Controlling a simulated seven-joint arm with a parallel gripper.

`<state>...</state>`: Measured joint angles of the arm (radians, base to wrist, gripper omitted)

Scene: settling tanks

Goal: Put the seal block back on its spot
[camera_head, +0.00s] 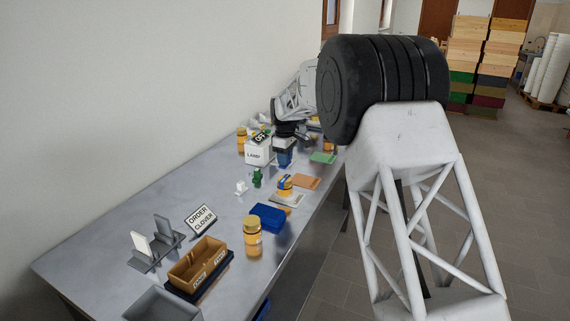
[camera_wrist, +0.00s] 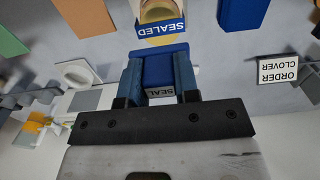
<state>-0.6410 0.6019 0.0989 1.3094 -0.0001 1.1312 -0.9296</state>
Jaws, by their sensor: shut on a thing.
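The seal block (camera_wrist: 158,72) is dark blue with a pale label reading SEAL. It sits between the two blue fingers of my gripper (camera_wrist: 158,60), which is shut on it. In the head view my gripper (camera_head: 285,158) points down over the back part of the bench, beside the white box marked LAMP. The block is hard to tell from the fingers there. I cannot tell which place is the block's spot.
Around my gripper are the LAMP box (camera_head: 257,155), a green card (camera_head: 323,158), an orange card (camera_head: 306,182) and a green piece (camera_head: 257,177). Nearer are a blue box (camera_head: 267,217), an amber jar (camera_head: 252,238), the ORDER CLOVER sign (camera_head: 201,219) and a brown tray (camera_head: 198,266).

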